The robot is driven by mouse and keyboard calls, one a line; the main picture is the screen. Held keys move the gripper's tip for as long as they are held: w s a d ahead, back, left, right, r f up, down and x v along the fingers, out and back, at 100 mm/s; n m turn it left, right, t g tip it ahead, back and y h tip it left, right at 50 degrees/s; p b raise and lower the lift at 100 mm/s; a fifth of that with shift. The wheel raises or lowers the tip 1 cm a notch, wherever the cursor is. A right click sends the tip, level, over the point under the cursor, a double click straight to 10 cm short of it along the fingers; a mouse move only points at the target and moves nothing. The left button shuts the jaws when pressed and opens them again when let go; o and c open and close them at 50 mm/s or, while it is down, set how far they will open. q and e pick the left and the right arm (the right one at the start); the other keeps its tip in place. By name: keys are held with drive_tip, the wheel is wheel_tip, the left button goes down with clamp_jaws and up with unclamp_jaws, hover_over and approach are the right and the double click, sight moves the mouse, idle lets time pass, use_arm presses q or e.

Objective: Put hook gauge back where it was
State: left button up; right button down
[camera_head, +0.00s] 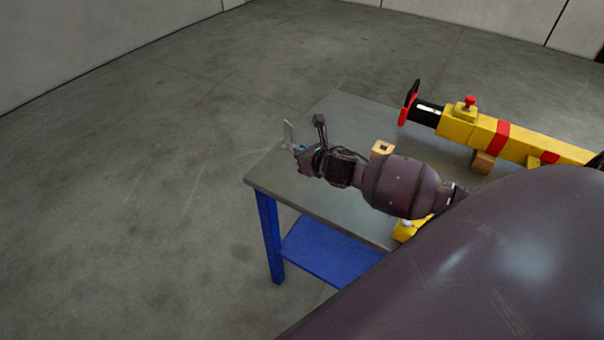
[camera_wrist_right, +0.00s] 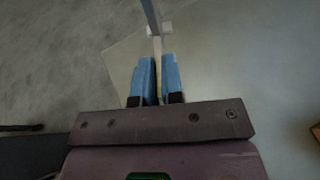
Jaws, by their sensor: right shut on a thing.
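The hook gauge (camera_head: 288,133) is a thin, light grey piece that stands up at the tip of my right gripper (camera_head: 299,150) in the head view. In the right wrist view the gauge (camera_wrist_right: 155,28) is a narrow bar that runs up from between the two blue fingers of the gripper (camera_wrist_right: 157,80), with a small pale cross part near the top. The right gripper is shut on it. It is over the left end of the grey table; the exact gap to the tabletop cannot be told. My left gripper is not in view.
The grey table (camera_head: 340,112) has blue legs and a blue lower shelf (camera_head: 328,252). A small wooden block (camera_head: 382,149) stands behind my right arm. A yellow train coupler (camera_head: 520,138) with red bands lies at the right on wooden supports. The table's far left part is clear.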

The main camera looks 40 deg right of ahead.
hover_over(302, 179)
wheel_tip(302, 179, down, 4)
drive_tip(key=shift+s+f+b, duration=0.1)
drive_tip(key=shift+b, duration=0.2)
wheel_tip(302, 179, down, 3)
drive_tip(key=shift+f+b, duration=0.1)
drive_tip(key=shift+b, duration=0.3)
drive_tip(key=shift+f, duration=0.15)
drive_tip(key=shift+f, duration=0.1)
drive_tip(key=c, duration=1.3)
unclamp_jaws()
drive_tip(key=shift+o, duration=0.3)
